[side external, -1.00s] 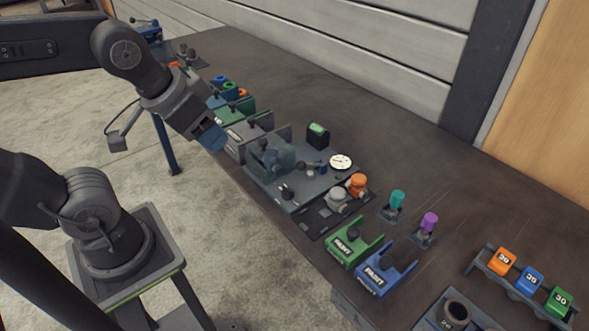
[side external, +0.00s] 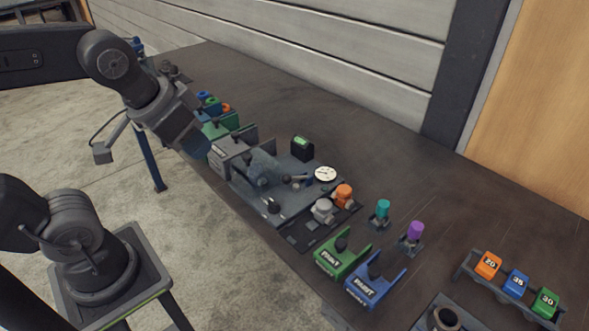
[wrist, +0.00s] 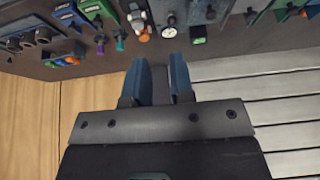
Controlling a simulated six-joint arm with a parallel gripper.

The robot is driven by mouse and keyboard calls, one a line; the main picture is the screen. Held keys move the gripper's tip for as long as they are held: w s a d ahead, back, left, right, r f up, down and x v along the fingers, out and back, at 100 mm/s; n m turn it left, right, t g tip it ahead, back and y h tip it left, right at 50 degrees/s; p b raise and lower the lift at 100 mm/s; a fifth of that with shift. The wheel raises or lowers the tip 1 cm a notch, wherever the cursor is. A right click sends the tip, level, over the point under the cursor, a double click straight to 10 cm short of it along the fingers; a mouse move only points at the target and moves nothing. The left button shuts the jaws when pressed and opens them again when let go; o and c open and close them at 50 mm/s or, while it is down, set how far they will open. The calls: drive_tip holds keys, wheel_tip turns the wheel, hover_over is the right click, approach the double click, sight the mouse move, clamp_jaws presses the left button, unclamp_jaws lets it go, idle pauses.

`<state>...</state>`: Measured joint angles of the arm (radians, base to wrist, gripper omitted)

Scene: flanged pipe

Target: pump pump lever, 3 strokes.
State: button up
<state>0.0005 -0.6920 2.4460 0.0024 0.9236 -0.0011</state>
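A grey base plate (side external: 302,205) on the bench carries a grey flanged-pipe assembly (side external: 262,170), a short dark bar with a bluish end (side external: 292,179) and a black knob (side external: 273,205). I cannot tell for sure which part is the pump lever. My gripper (side external: 198,143) is in the air to the left of this plate, above the bench's near edge, apart from the parts. The wrist view shows its two blue fingers (wrist: 159,62) spread with an empty gap between them.
A white dial gauge (side external: 325,174) and a black box with a green display (side external: 302,148) stand by the plate. Orange and grey knobs (side external: 343,194), green and blue holders (side external: 342,258) and a numbered block rack (side external: 500,290) lie to the right. The bench's far side is clear.

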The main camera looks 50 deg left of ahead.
drive_tip(key=shift+g, duration=0.8)
drive_tip(key=w, duration=0.2)
drive_tip(key=w+r, duration=0.1)
drive_tip(key=w, duration=0.1)
drive_tip(key=w+r, duration=0.1)
drive_tip(key=w, duration=0.1)
drive_tip(key=shift+r, duration=0.1)
clamp_jaws()
drive_tip(key=w+f+g, duration=0.2)
drive_tip(key=w+f, duration=0.2)
drive_tip(key=w, duration=0.6)
drive_tip(key=w+f+g, duration=0.3)
drive_tip(key=w+f, duration=0.1)
drive_tip(key=w, duration=0.7)
drive_tip(key=shift+w+y, duration=0.2)
drive_tip(key=shift+y, duration=0.1)
drive_tip(key=shift+f, duration=0.1)
